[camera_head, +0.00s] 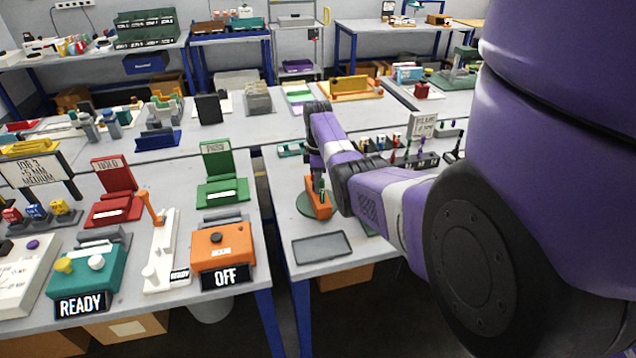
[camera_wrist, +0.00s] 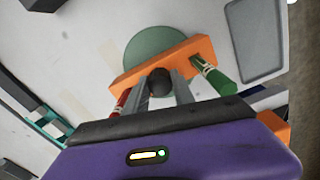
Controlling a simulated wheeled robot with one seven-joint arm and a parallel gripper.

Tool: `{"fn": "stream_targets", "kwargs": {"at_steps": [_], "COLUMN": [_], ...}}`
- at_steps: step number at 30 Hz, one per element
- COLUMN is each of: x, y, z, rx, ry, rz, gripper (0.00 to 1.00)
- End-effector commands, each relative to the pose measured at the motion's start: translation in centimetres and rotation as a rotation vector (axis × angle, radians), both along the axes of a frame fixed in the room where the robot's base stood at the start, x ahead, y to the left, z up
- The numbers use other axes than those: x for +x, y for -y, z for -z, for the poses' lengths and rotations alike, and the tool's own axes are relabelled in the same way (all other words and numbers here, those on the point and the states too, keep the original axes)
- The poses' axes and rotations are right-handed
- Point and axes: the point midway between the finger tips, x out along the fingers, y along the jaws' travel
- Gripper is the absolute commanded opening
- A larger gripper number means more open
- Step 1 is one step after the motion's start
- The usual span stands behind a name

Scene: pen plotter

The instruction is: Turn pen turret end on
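The pen turret is an orange bar (camera_wrist: 198,50) on a round green disc (camera_wrist: 156,42) in the wrist view. A black knob (camera_wrist: 160,84) stands at the middle of the bar. A green pen (camera_wrist: 217,80) is at the bar's right end and a red pen (camera_wrist: 121,101) at its left end. My gripper (camera_wrist: 161,78) has one grey finger on each side of the knob, with no gap visible. In the head view the orange bar (camera_head: 319,208) lies below my gripper (camera_head: 317,180), which points down; the fingertips are hard to make out there.
A grey tray (camera_head: 322,248) lies in front of the turret, near the table's front edge. A rack of pens (camera_head: 410,158) stands to the right, partly behind my arm. Red, green and orange devices with labels, one orange box (camera_head: 222,253) reading OFF, stand on the left table.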

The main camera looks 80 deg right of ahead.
Motion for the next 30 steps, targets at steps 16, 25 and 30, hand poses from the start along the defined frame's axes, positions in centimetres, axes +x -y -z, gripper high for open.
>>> {"fn": "stream_targets", "kwargs": {"at_steps": [16, 25, 30], "x": [0.1, 0.2, 0.2], "y": [0.1, 0.1, 0.1], "z": [-0.9, -5.6, -7.4], "rx": [-0.005, -0.006, -0.004], "ry": [0.003, 0.005, 0.003], "rz": [0.000, 0.000, -0.001], "gripper": [0.52, 0.52, 0.52]}}
